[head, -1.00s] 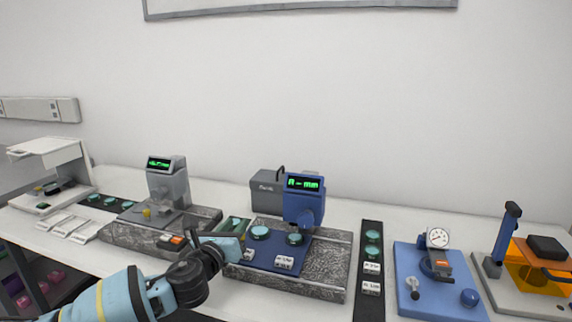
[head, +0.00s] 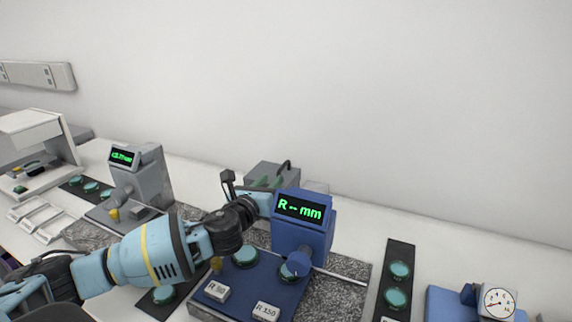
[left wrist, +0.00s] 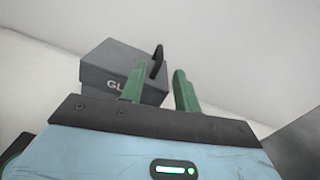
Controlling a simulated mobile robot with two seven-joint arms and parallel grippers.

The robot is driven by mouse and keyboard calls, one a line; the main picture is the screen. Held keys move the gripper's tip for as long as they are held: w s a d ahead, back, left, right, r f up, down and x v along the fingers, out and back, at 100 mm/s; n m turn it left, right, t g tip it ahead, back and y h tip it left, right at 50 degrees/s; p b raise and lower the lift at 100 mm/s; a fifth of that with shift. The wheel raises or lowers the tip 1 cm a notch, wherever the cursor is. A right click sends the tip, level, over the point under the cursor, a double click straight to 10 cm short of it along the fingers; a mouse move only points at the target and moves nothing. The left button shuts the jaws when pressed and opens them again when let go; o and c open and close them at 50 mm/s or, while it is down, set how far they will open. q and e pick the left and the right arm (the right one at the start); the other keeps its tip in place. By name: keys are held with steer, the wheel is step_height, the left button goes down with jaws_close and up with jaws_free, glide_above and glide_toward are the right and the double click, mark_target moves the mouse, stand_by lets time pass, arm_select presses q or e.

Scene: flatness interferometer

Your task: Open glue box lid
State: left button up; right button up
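The glue box (head: 268,169) is a grey box with a dark loop handle (head: 284,167) on top, standing at the back behind the blue instrument. In the left wrist view the box (left wrist: 108,64) shows the letters "GL", with the rest hidden by a finger, and its black handle (left wrist: 157,61). The lid looks shut. My left gripper (head: 270,183) is in front of the box in the head view. My right gripper is not in view.
The blue instrument (head: 301,237) with a green "R -- mm" display stands close to the right of my left gripper. A grey instrument (head: 143,178) stands left of my arm. A dial gauge (head: 497,302) is at the lower right. The wall is close behind the box.

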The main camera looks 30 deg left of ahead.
mark_target(279, 171)
arm_select(q)
steer(key=shift+w+a+b, duration=0.2)
steer(key=shift+w+b, duration=0.1)
steer(key=shift+w, duration=3.5)
steer(key=shift+c, duration=0.2)
jaws_close()
